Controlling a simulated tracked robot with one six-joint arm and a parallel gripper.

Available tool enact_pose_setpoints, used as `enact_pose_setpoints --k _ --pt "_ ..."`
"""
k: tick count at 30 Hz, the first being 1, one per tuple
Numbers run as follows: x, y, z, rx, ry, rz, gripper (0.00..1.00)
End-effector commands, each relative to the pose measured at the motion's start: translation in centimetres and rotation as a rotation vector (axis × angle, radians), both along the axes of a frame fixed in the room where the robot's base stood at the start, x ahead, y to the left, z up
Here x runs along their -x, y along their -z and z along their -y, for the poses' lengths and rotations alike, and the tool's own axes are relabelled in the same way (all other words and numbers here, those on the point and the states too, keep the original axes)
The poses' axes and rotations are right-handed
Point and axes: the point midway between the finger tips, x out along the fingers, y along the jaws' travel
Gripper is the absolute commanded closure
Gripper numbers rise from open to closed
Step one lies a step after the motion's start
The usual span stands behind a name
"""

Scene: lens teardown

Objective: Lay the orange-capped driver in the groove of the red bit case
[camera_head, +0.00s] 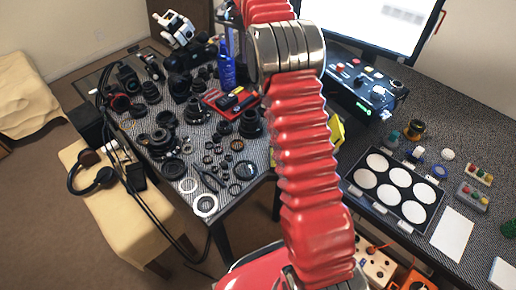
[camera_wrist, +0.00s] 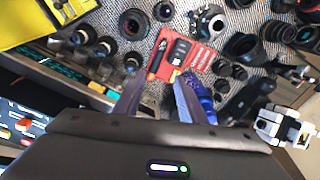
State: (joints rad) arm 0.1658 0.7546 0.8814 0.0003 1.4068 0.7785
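The red bit case (camera_wrist: 204,60) lies on the patterned table in the wrist view, with dark inserts and pale markings. A small yellow tip shows by the right finger. In the head view the gripper is hidden behind my arm.
A blue bottle (camera_head: 227,64) stands close to the case, partly behind the right finger in the wrist view (camera_wrist: 201,96). Several black lenses and rings crowd the table around it. A yellow box (camera_wrist: 38,20) is at upper left in the wrist view.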

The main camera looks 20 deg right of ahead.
Motion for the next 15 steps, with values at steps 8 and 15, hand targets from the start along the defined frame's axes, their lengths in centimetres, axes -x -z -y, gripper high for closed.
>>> enact_pose_setpoints --k 8,15 --pt "4.3 -5.2 -2.3 0.021 -0.123 0.051 0.63" --pt "8.7 -8.5 -4.0 0.042 -0.227 0.092 0.63"
